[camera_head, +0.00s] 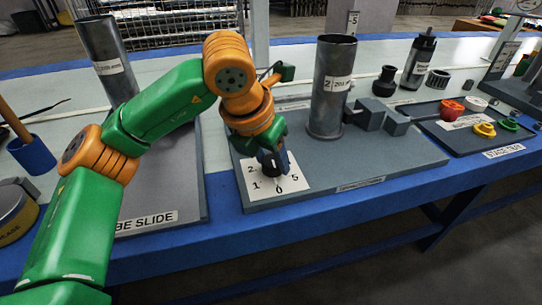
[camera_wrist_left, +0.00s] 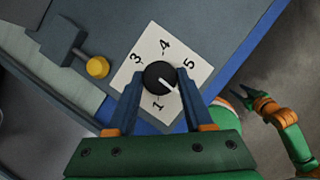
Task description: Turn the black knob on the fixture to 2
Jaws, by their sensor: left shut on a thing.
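The black knob (camera_wrist_left: 159,76) sits on a white dial card on the fixture, with a white pointer line on its top. In the left wrist view, the line points to the lower right, between the 1 and the 5, toward a part of the card (camera_wrist_left: 147,54) hidden by a finger. The 3, 4, 5 and 1 show there; the head view of the card (camera_head: 260,198) shows 2, 1, 0 and 5. My left gripper (camera_wrist_left: 160,98) is shut on the knob, one finger each side. My right gripper (camera_wrist_left: 258,98) shows small at the right, fingers apart and empty.
A grey tube (camera_head: 328,100) marked 2 stands on the fixture plate behind the knob. Another tube (camera_head: 106,60) stands at the left. A blue cup (camera_head: 33,155) is at the far left. A tray with coloured caps (camera_head: 484,130) lies at the right. The table's front edge is close.

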